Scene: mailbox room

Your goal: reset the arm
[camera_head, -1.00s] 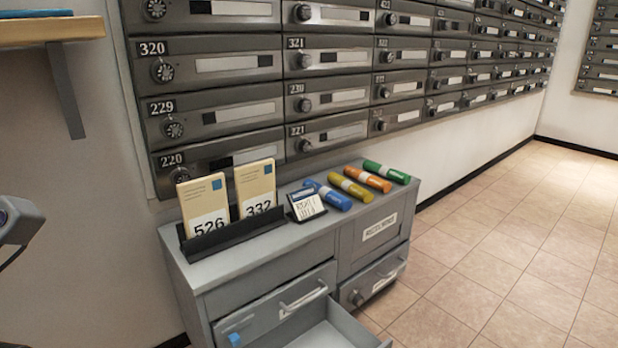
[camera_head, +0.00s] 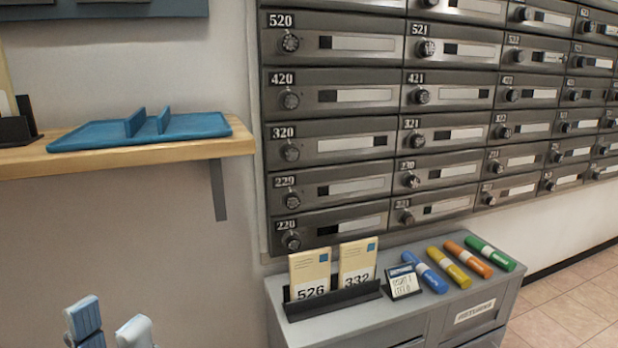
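My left gripper (camera_head: 110,326) shows at the bottom left edge of the head view. Its two pale blue-grey fingertips point up and stand apart with a gap between them, and nothing shows in the gap. It is in front of the bare wall, below the wooden shelf (camera_head: 160,147) in the picture and left of the grey cabinet (camera_head: 345,332). The rest of the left arm is cut off by the frame. My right gripper is not in view.
A blue tray (camera_head: 85,136) with two upright dividers lies on the shelf. Envelopes 526 (camera_head: 310,270) and 332 (camera_head: 357,258) stand in a black holder (camera_head: 335,302) on the cabinet, beside a small sign (camera_head: 404,282) and several colored tubes. Numbered mailboxes (camera_head: 350,145) fill the wall.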

